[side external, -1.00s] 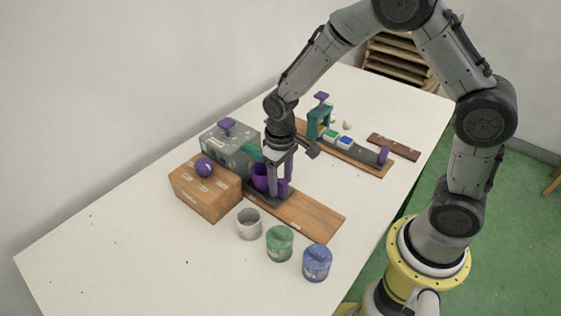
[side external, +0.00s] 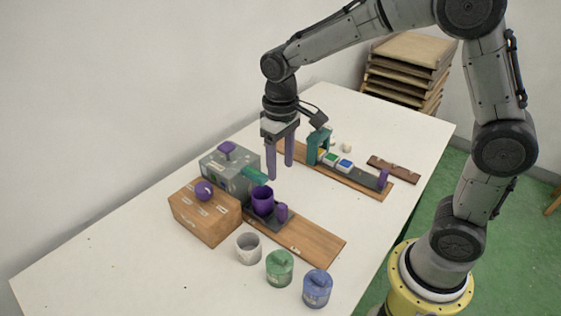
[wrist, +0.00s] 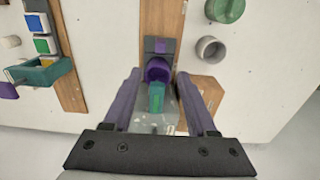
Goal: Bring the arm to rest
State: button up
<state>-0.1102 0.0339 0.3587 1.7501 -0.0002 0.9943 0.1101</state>
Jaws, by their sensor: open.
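My gripper (side external: 281,165) hangs pointing down above the work, its two purple fingers apart with nothing between them. It also shows in the wrist view (wrist: 165,105). Below it a purple cup (side external: 262,200) stands on a dark sliding carriage (side external: 268,221) with a purple handle (side external: 281,211). The cup also shows in the wrist view (wrist: 158,70), by the teal spout (wrist: 156,97). The grey machine (side external: 223,169) with the teal spout stands behind the cup. My gripper is apart from the cup and carriage.
A wooden box (side external: 205,215) with a purple knob is at the left. A grey cup (side external: 248,248), green pot (side external: 279,267) and blue pot (side external: 317,288) stand along the front. A teal arch (side external: 318,146) and a rail with colored squares (side external: 345,165) lie behind. The table's left front is clear.

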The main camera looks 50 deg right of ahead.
jog(key=shift+r, duration=0.1)
jog(key=s+d+r+t, duration=0.35)
jog(key=s+r, duration=0.35)
jog(key=r, duration=0.3)
jog(key=s+f+t, duration=0.2)
jog(key=s, duration=1)
jog(key=shift+s+d, duration=0.25)
jog(key=shift+s, duration=0.15)
